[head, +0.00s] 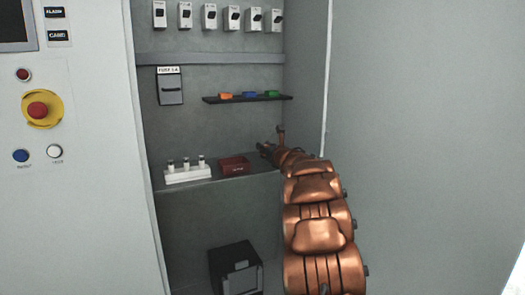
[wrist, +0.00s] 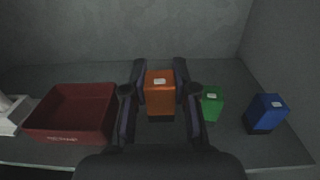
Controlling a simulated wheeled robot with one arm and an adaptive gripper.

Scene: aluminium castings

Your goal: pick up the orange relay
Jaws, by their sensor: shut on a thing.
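The orange relay (wrist: 160,90) is a small upright block with a pale label on top and a dark base. It stands between the fingers of my gripper (wrist: 160,76) in the wrist view, and they are shut on its two sides. In the head view my gripper (head: 271,151) is over the ledge right of the red tray, and the held relay cannot be made out there. Whether its base touches the ledge is unclear.
A green relay (wrist: 211,104) stands close right of my gripper, with a blue relay (wrist: 265,113) farther right. The red tray (wrist: 108,115) is left. A dark shelf (head: 285,97) above holds small orange, blue and green blocks. A cabinet wall (head: 400,110) rises at right.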

